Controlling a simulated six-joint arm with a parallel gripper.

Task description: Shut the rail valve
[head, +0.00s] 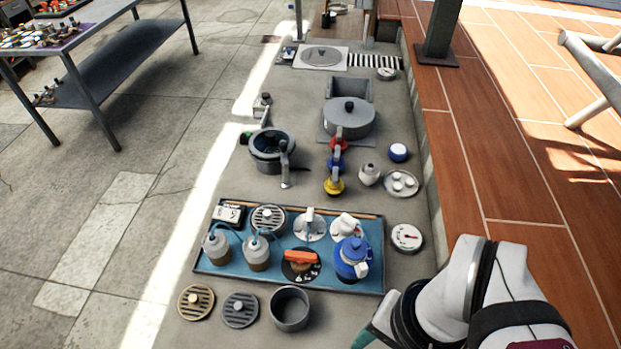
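I cannot tell for sure which fitting is the rail valve. An orange lever handle (301,257) sits on a round black dial plate (302,275) with light marks, in the blue tray; the lever lies roughly left to right. Further back, a row of small fittings with red (339,144), blue (337,161) and yellow (334,186) parts stands on the grey slab. My white arm comes in at the lower right, clear of these. A teal piece (373,336) at the bottom edge may belong to my gripper; its fingertips do not show clearly.
The blue tray (212,276) also holds two capped bottles, a blue pump-like fitting (351,259) and white fittings. Nearby are a grey cup (290,309), round grates, a gauge (406,238), a dark pot (271,150) and a lidded grey pot (349,118). A post stands at the back right.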

